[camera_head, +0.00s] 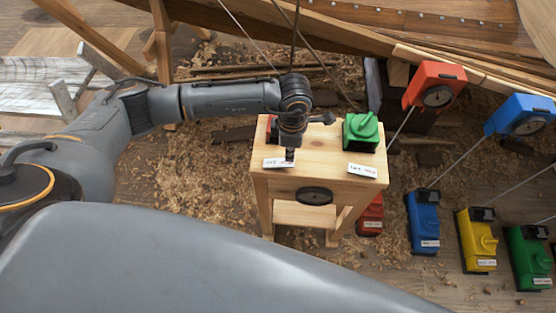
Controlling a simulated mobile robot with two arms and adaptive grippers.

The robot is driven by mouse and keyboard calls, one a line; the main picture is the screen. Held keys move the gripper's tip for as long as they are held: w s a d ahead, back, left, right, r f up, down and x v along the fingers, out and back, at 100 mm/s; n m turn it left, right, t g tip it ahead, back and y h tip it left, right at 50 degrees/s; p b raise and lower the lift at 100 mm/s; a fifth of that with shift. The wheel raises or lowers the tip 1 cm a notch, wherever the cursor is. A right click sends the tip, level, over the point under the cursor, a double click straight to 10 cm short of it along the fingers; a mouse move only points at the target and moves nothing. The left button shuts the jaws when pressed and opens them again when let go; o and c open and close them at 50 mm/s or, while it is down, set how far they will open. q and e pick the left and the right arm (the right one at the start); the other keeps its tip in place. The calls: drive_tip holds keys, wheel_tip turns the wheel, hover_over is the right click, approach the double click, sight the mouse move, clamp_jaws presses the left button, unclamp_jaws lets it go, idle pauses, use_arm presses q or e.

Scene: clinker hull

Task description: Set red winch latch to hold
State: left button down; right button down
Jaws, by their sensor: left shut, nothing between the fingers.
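A red block (269,131) sits on the left of a small wooden bench (325,165), mostly hidden behind my left gripper (290,156). A white label (275,163) lies in front of it; its print is too small to read surely. My left gripper points down over the bench top, beside the red block and at the label's edge. It is shut and empty; I cannot tell whether it touches anything. The latch position of the red block is hidden. A red box (370,214) stands on the floor, partly behind the bench. My right gripper is not in view.
A green block with a knob (361,131) and a label (362,170) sit on the bench's right. Blue (422,222), yellow (476,240) and green (527,257) boxes stand on the floor. Red (435,84) and blue (519,115) dial units are at upper right, near the hull planks.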

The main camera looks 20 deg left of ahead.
use_arm(q)
drive_tip(key=shift+f+b, duration=1.45)
drive_tip(key=shift+f, duration=0.1)
idle(0.6)
drive_tip(key=shift+r+p, duration=1.85)
drive_tip(key=shift+r, duration=1.75)
drive_tip(key=shift+f, duration=0.1)
